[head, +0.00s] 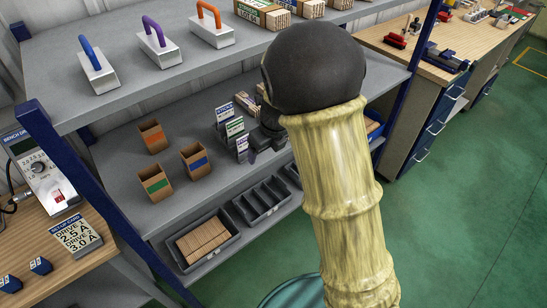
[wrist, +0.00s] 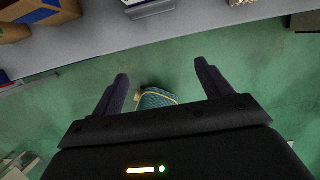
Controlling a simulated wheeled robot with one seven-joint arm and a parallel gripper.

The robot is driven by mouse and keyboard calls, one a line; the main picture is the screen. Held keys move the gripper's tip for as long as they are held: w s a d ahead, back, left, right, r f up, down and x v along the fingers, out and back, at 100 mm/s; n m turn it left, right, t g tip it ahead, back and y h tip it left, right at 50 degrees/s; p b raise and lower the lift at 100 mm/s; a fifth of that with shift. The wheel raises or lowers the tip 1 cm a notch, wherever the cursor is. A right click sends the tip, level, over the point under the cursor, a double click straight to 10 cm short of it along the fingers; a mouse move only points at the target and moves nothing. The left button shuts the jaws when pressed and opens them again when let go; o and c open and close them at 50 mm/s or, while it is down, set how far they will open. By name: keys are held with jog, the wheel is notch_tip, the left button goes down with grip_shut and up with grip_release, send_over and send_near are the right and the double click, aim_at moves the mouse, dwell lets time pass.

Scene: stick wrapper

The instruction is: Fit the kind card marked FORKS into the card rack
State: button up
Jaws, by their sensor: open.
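Several small cards stand in a short row on the middle grey shelf in the head view: one with a blue header (head: 224,112), one with a green header (head: 235,126) and one nearer the front (head: 242,146). Their lettering is too small to read, so I cannot tell which is FORKS. I cannot make out the card rack apart from the cards. My gripper (head: 256,143) is just right of the cards, partly hidden by my own arm. In the wrist view my gripper (wrist: 160,74) is open, with nothing between its fingers.
An upper shelf (head: 165,70) overhangs behind. Blue posts bound the shelves.

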jog(key=shift+s+d, duration=0.95)
jog(key=shift+s, duration=0.3)
jog(key=shift+w, duration=0.1)
jog(key=shift+a, duration=0.1)
jog(key=s+d+r+n+h, duration=0.1)
jog(key=s+d+n, duration=0.4)
jog(key=n, duration=0.9)
jog(key=s+d+r+n, duration=0.1)
jog(key=s+d+n, duration=0.4)
jog(key=s+n, duration=0.6)
jog(key=n, duration=0.4)
jog(key=shift+s+d+h, duration=0.15)
jog(key=shift+s+h, duration=0.05)
jog(key=shift+h, duration=0.2)
